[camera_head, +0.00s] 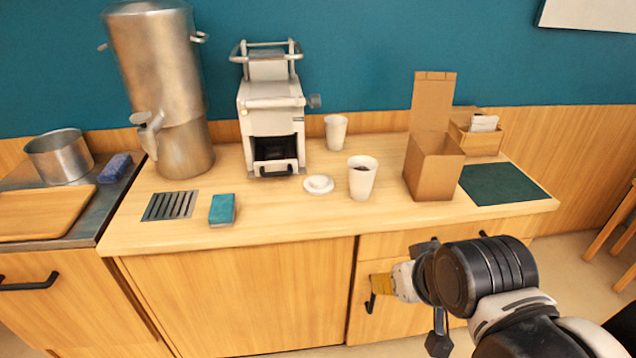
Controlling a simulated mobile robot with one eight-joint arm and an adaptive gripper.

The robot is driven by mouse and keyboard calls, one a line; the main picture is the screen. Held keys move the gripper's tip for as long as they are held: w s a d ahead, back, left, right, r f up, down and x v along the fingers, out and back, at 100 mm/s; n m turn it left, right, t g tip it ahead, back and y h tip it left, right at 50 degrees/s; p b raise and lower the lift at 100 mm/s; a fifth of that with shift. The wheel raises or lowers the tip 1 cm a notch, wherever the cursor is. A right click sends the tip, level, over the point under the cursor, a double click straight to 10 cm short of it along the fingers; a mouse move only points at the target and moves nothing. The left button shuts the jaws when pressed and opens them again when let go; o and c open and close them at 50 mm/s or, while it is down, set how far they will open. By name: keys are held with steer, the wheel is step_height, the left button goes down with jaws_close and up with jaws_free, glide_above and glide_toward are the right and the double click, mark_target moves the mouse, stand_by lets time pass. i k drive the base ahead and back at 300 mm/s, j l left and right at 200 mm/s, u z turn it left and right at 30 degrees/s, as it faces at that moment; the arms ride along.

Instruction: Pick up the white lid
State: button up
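The white lid (318,184) lies flat on the wooden counter, between the white machine and a white cup with dark contents (362,178). Nothing covers it from this view. My gripper (382,284) is at the lower right, in front of the cabinet fronts and below the counter edge in the picture. It is apart from the lid, which is up and to the left of it. The gripper is seen from behind and the side, so whether its fingers are open or shut does not show.
The white machine (271,110) stands behind the lid, with another white cup (336,132) nearby. An open cardboard box (432,168) is to the right. The counter front (290,222) is clear.

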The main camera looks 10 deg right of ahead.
mark_target(316, 184)
steer(key=i+j+z, duration=0.15)
steer(key=i+z, duration=0.2)
steer(key=i+j+z, duration=0.2)
steer(key=z, duration=0.15)
steer(key=i+j+z, duration=0.35)
